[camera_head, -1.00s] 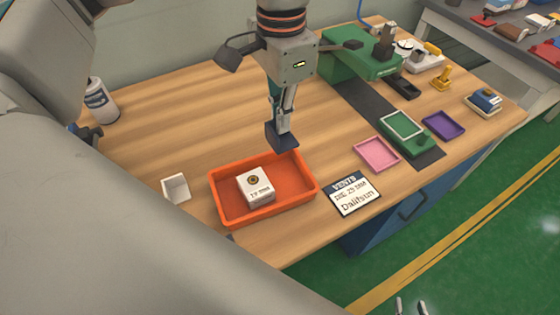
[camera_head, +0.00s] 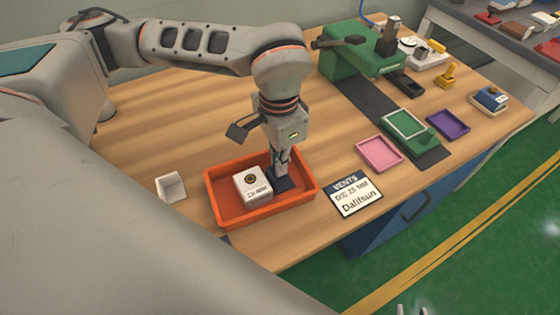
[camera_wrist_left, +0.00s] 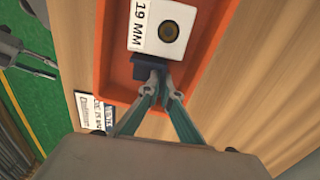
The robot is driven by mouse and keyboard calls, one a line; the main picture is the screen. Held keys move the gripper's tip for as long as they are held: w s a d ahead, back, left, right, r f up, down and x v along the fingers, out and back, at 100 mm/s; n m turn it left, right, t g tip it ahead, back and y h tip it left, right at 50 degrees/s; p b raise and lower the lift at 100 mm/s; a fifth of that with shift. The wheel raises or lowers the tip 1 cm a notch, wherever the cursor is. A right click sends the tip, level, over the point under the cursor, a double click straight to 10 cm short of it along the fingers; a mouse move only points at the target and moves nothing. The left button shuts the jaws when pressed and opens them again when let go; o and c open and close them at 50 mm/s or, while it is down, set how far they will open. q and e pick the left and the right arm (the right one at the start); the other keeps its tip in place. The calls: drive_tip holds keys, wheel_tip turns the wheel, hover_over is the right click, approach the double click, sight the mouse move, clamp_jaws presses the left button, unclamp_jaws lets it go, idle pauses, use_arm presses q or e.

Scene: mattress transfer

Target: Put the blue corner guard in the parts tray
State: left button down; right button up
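The blue corner guard (camera_head: 281,184) is at my left gripper's fingertips (camera_head: 281,165), low inside the right part of the orange tray (camera_head: 226,215). In the left wrist view it is a dark blue piece (camera_wrist_left: 147,67), partly hidden by the fingers (camera_wrist_left: 162,88), which close on it. It sits right beside the white block marked 19 MM (camera_wrist_left: 163,27); I cannot tell if they touch, or if the guard rests on the tray floor. My right gripper (camera_head: 411,311) barely shows at the bottom edge, its tips apart and empty.
The white block (camera_head: 252,184) stands in the tray. A white angled piece (camera_head: 171,186) lies left of it. A label card (camera_head: 353,196), pink tray (camera_head: 379,153), purple tray (camera_head: 447,123) and green press (camera_head: 362,62) are to the right. The table's left middle is clear.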

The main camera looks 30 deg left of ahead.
use_arm(q)
drive_tip(key=shift+r, duration=0.1)
drive_tip(key=c, duration=2.6)
unclamp_jaws()
drive_tip(key=shift+f, duration=0.2)
drive_tip(key=o, duration=0.3)
drive_tip(key=shift+r, duration=0.15)
drive_tip(key=shift+r, duration=0.3)
drive_tip(key=shift+r+p, duration=0.85)
drive_tip(key=shift+r, duration=4.9)
